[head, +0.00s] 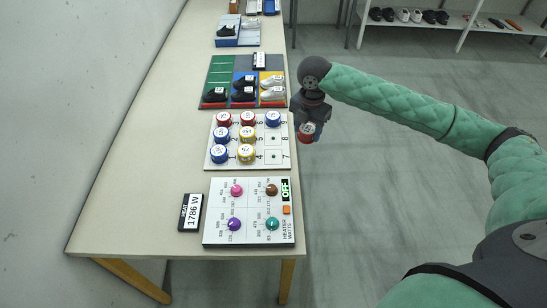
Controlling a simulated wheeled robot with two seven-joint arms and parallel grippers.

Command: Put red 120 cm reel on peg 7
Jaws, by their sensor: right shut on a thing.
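My right gripper (308,120) points down and is shut on a red reel (306,133) with a white label, too small to read. It hangs just right of the peg board, at the table's right edge in the head view. The white peg board (262,164) has three rows of pegs. Peg 7 (273,156), at the near right corner, is bare. The peg above it in the picture is bare too. The other pegs carry red, blue and yellow reels. My left gripper is not in view.
A heater panel (212,235) with several knobs lies nearer than the board, with a 1786 W display (190,212) beside it. A coloured shoe board (222,75) with several shoes lies beyond. The table (150,140) is clear on the left.

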